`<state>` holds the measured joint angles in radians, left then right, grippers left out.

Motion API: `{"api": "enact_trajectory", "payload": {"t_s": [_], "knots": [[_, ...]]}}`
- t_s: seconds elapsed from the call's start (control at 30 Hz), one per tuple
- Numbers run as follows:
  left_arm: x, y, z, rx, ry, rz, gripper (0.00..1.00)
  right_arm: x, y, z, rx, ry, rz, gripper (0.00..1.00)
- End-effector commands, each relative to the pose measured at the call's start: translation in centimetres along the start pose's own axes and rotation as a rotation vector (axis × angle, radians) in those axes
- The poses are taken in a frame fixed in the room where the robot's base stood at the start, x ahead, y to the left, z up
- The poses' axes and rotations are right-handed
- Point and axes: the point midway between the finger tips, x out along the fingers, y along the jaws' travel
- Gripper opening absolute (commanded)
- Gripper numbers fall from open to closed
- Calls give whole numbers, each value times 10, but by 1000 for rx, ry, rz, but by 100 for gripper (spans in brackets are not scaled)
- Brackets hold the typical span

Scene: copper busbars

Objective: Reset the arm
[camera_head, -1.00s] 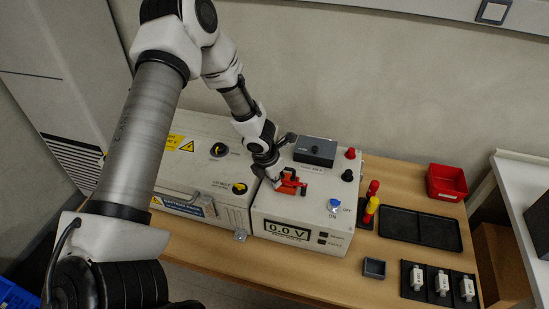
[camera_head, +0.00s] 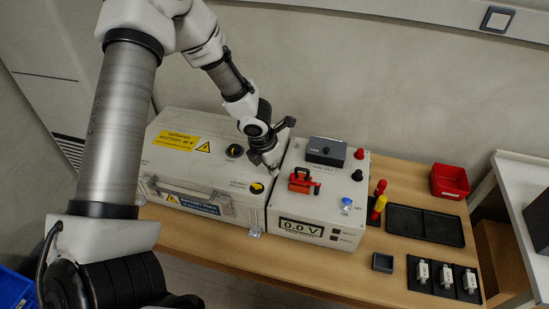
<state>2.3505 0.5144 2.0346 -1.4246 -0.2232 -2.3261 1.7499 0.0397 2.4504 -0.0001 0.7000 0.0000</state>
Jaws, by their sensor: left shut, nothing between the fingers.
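My left arm comes in from the left and reaches over the white battery box (camera_head: 168,165). My left gripper (camera_head: 272,168) is shut and empty. It is above the right end of the battery box, left of the red clamp-like part (camera_head: 303,181). That red part sits on top of the white meter box (camera_head: 288,207), whose display (camera_head: 301,229) reads 0.0 V. A small gap shows between the gripper and the red part. My right gripper is out of view.
A dark grey device (camera_head: 326,151) and red and black terminals stand on the meter box.

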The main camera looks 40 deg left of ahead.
Motion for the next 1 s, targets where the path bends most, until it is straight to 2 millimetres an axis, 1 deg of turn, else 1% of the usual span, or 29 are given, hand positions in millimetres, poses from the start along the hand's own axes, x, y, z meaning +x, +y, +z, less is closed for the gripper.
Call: {"api": "enact_trajectory", "payload": {"t_s": [0.37, 0.43, 0.47, 0.53, 0.57, 0.6, 0.67, 0.7, 0.77, 0.8, 0.83, 0.87, 0.9, 0.97, 1.0], "knots": [[1, 0, 0, 0, 1, 0, 0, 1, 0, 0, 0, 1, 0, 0], [10, -1, -7, 1, 20, -2, 0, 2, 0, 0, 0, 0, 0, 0], [17, -3, -14, 7, 38, -2, 0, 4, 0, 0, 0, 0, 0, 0], [42, -11, -37, 40, 112, 4, 0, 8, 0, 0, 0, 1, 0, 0], [54, -18, -53, 58, 156, 3, 0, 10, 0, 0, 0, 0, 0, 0], [68, -30, -78, 63, 225, -3, 0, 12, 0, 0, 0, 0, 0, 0], [88, -56, -120, 18, 331, -32, 0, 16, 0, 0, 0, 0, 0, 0], [98, -78, -150, -78, 400, -49, 0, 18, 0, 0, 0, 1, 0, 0], [108, -112, -193, -322, 497, -49, 0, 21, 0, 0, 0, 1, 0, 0], [114, -135, -222, -551, 558, -22, 0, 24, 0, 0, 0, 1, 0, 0], [116, -151, -241, -752, 594, 15, 0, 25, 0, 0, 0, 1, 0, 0], [118, -164, -255, -951, 614, 61, 0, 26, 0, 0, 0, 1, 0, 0], [119, -176, -269, -1208, 621, 130, 0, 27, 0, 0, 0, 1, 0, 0], [121, -186, -284, -1584, 591, 243, 0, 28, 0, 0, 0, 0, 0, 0], [122, -188, -288, -1829, 544, 313, 0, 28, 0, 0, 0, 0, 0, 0]]}}
